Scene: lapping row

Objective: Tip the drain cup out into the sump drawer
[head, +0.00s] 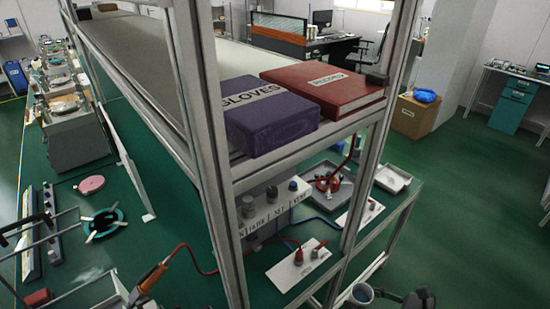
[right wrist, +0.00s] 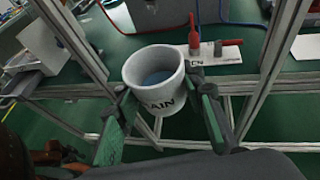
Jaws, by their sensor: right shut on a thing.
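The drain cup (right wrist: 172,104) is a whitish cup with dark lettering ending in "AIN". Bluish-grey contents show inside its open mouth in the right wrist view. My right gripper (right wrist: 165,112) is shut on it, with one dark green finger on each side. In the head view the cup (head: 361,294) is at the bottom edge, partly cut off, with my right gripper (head: 400,298) to its right. The cup looks near upright and is in front of the rack. I cannot pick out the sump drawer for certain. My left gripper is not seen.
A metal rack post (head: 205,150) stands close in front. The upper shelf holds a purple gloves box (head: 268,115) and a red book (head: 325,88). Below are a grey tray (head: 332,203), a pale tray (head: 393,178) and a white plate (head: 300,268) with red cable. Green floor is clear at right.

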